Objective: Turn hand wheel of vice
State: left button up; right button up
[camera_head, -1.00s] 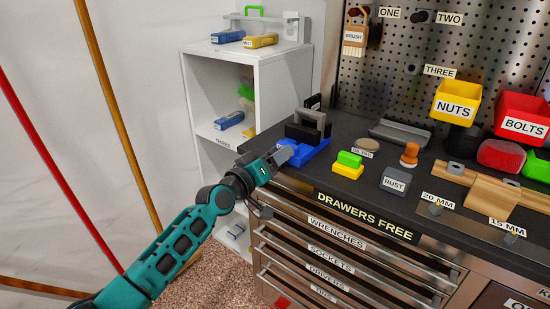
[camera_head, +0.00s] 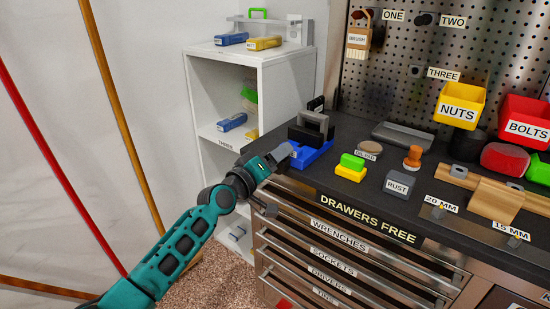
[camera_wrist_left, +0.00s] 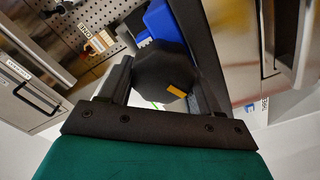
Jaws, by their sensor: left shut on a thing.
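The vice has a blue base (camera_head: 314,153) and dark grey jaws (camera_head: 311,124). It stands at the left end of the dark worktop. My left gripper (camera_head: 281,153) reaches the vice's near left side, where the hand wheel is mostly hidden in the head view. In the left wrist view, the dark, many-sided hand wheel (camera_wrist_left: 160,68) with a yellow mark sits between my fingers, which are shut on it. Blue vice body (camera_wrist_left: 163,20) shows behind it. My right gripper is not in view.
The worktop holds a green and yellow block (camera_head: 351,167), a RUST box (camera_head: 398,185), an orange-brown knobbed item (camera_head: 412,157) and a grey tray (camera_head: 402,137). Drawers (camera_head: 345,250) lie below my gripper. A white shelf unit (camera_head: 259,54) stands behind at the left.

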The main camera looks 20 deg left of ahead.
pick_arm(q)
jog(key=shift+s+d+f+g, duration=0.2)
jog(key=shift+d+f+g, duration=0.1)
jog(key=shift+d+f, duration=0.25)
jog(key=o, duration=0.9)
jog(key=shift+a, duration=0.1)
jog(key=shift+o, duration=0.2)
jog(key=shift+a+r, duration=0.1)
jog(key=shift+r, duration=0.25)
jog(key=shift+s+a+f+p, duration=0.2)
jog(key=shift+s+p, duration=0.1)
jog(key=shift+p, duration=0.1)
jog(key=p+v, duration=0.2)
jog(key=v, duration=1.2)
jog(key=shift+r, duration=0.35)
jog(key=shift+w+a, duration=0.1)
jog(key=shift+w, duration=0.05)
